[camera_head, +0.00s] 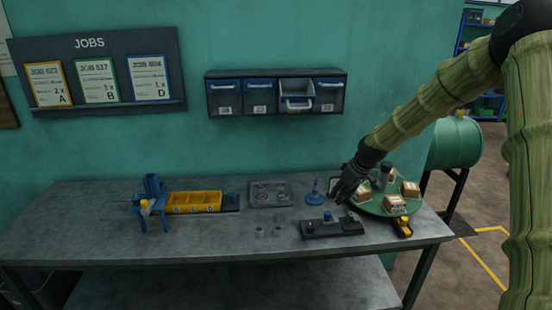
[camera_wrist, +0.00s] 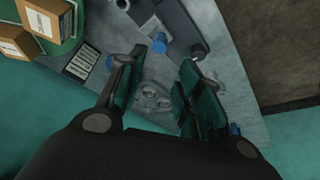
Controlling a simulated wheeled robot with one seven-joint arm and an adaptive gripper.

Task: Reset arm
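My arm comes in from the right in the head view, its links wrapped in a green-yellow cover. My gripper (camera_head: 343,192) hangs over the right part of the grey workbench (camera_head: 110,245), beside the left edge of the round green turntable (camera_head: 370,208). In the wrist view my gripper (camera_wrist: 160,62) has its two fingers apart with a clear gap. Nothing is held between them. The bench top and a grey plate with round recesses (camera_wrist: 150,98) show through the gap. The exact height above the bench is hard to tell.
Small cardboard boxes (camera_head: 395,202) stand on the turntable. A blue stand (camera_head: 314,190) and a dark fixture (camera_head: 332,228) are close to my gripper. A yellow bin row (camera_head: 193,201) is further left. Wall drawers (camera_head: 275,95) hang above, one pulled out. The bench's front left is clear.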

